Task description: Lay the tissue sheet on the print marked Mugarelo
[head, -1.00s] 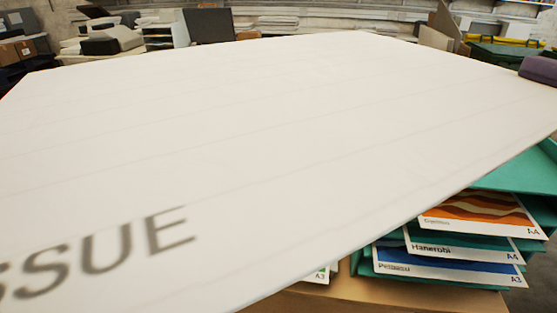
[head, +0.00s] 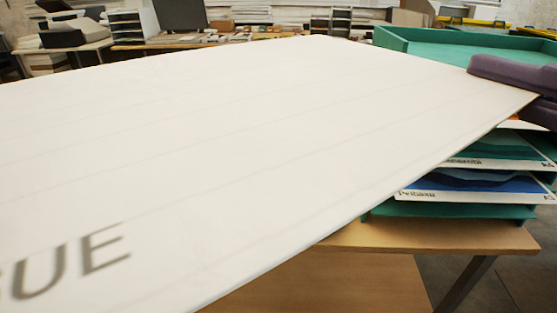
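The tissue sheet (head: 260,140) is a large white sheet, with the end of a grey printed word, "SUE", at its lower left. It fills most of the head view and is held up in front of the table. My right gripper (head: 512,80), purple-grey, is at the right edge with one finger above the sheet's right corner and one below it. It is shut on the sheet. My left gripper is not in view. No print with a readable Mugarelo label shows; the sheet hides much of the table.
Green trays with prints are stacked at the right, one print labelled Pelbasu (head: 470,182) and one above it partly covered. A large green tray (head: 400,42) is at the back right. The wooden table top (head: 430,236) is bare in front of the stack. Shelves and benches line the back.

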